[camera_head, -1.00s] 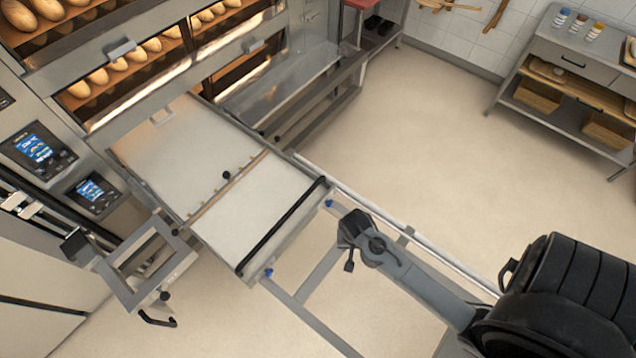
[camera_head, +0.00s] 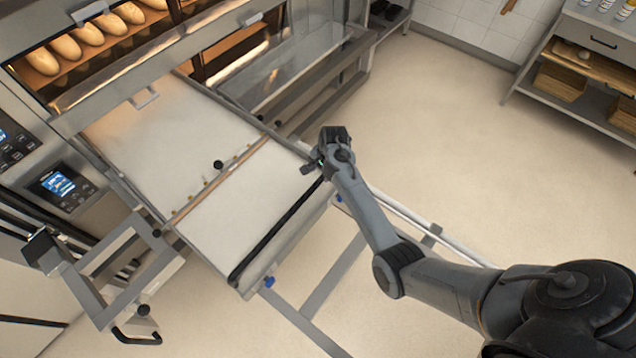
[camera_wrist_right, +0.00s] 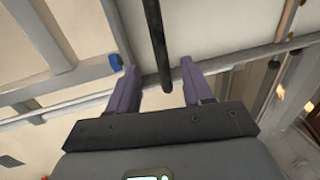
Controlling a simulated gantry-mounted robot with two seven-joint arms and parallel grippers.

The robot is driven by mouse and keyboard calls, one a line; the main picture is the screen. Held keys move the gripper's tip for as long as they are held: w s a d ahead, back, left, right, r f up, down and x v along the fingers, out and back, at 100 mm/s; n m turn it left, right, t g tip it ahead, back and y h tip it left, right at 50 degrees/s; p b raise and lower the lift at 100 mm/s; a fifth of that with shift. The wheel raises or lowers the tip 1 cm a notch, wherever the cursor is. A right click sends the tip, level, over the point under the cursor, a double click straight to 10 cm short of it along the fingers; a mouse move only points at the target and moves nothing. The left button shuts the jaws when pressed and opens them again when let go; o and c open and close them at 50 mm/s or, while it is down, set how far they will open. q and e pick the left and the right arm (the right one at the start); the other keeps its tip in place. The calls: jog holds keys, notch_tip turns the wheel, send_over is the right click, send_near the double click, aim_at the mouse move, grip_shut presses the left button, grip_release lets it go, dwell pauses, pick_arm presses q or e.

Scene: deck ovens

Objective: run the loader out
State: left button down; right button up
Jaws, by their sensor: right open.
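The loader (camera_head: 245,205) is a flat white belt bed in a metal frame, reaching from the oven front toward me. A black bar (camera_head: 277,230) crosses its near end; the bar also shows in the right wrist view (camera_wrist_right: 156,45). My right gripper (camera_head: 312,168) is at the right end of this bar. In the right wrist view my right gripper (camera_wrist_right: 158,82) is open, its two purple fingers apart, with the bar's end showing between and beyond them. I cannot tell whether they touch it. My left gripper is not in view.
The deck oven (camera_head: 160,60) with loaves inside stands behind the loader. A metal frame with a handle (camera_head: 135,270) stands at the left. A side table (camera_head: 590,70) is at the far right. Open floor (camera_head: 450,130) lies between.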

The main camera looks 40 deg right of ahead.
aim_at(317, 183)
jog(key=f, duration=0.2)
jog(key=f+b, duration=0.1)
jog(key=f, duration=0.1)
jog(key=w+f, duration=0.1)
jog(key=f, duration=0.1)
jog(key=shift+w+a+f+b, duration=0.1)
jog(key=shift+a+f+b, duration=0.05)
jog(key=shift+f+b, duration=0.2)
jog(key=shift+w+f, duration=0.15)
jog(key=shift+f, duration=0.65)
jog(key=shift+c, duration=0.4)
grip_shut()
